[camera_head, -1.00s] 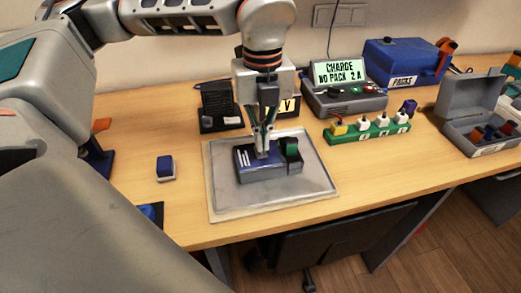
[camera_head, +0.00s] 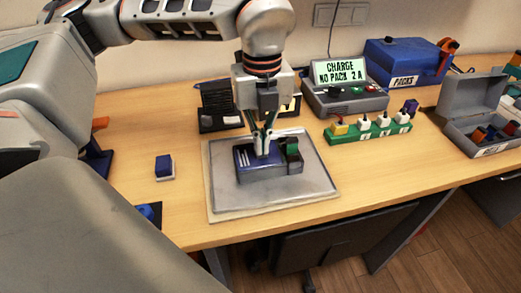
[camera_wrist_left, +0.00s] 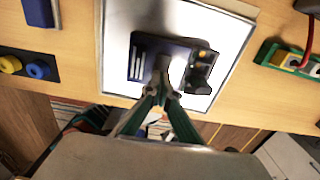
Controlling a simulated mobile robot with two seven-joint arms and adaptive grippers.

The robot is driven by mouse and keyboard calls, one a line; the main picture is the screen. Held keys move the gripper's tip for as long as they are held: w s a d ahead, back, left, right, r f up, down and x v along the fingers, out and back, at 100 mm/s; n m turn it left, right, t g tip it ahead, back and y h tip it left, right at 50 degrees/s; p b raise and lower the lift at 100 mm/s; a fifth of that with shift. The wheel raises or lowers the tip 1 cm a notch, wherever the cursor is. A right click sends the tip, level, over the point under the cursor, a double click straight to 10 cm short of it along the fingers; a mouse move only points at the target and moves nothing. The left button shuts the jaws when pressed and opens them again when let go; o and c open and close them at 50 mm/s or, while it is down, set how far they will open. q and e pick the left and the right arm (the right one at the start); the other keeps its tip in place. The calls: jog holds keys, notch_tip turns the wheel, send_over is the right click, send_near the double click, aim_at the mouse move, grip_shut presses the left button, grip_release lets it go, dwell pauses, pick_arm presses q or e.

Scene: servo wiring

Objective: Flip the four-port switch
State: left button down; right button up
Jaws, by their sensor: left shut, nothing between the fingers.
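A blue-and-grey box (camera_head: 246,172) with white stripes and a raised dark block with a green part (camera_head: 292,148) at its right end lies on a grey tray (camera_head: 225,205). Which thing is the four-port switch I cannot tell for sure; a green strip (camera_head: 372,133) with several plugs stands farther right. My left gripper (camera_head: 263,154) is shut and empty, pointing down with its tips at the top of the box. In the left wrist view the tips (camera_wrist_left: 161,84) overlap the middle of the box (camera_wrist_left: 142,62); whether they touch it is unclear. My right gripper is out of view.
A charger (camera_head: 345,98) reading "CHARGE NO PACK 2 A", a blue "PACKS" case (camera_head: 405,60) and an open grey box (camera_head: 465,130) stand behind and right. A small blue block (camera_head: 164,168) lies left of the tray. Bare table lies between them.

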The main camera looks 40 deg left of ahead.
pick_arm(q)
jog(key=shift+f, duration=0.2)
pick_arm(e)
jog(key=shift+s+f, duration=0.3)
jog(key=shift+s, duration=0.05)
pick_arm(q)
jog(key=shift+f, duration=0.3)
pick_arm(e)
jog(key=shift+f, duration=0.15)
pick_arm(q)
jog(key=shift+r, duration=0.1)
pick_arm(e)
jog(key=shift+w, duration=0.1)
pick_arm(q)
jog(key=shift+r+p, duration=0.45)
jog(key=shift+r, duration=0.5)
jog(key=shift+r+p, duration=0.95)
jog(key=shift+r, duration=0.55)
jog(key=shift+r+p, duration=0.7)
jog(key=shift+r, duration=0.35)
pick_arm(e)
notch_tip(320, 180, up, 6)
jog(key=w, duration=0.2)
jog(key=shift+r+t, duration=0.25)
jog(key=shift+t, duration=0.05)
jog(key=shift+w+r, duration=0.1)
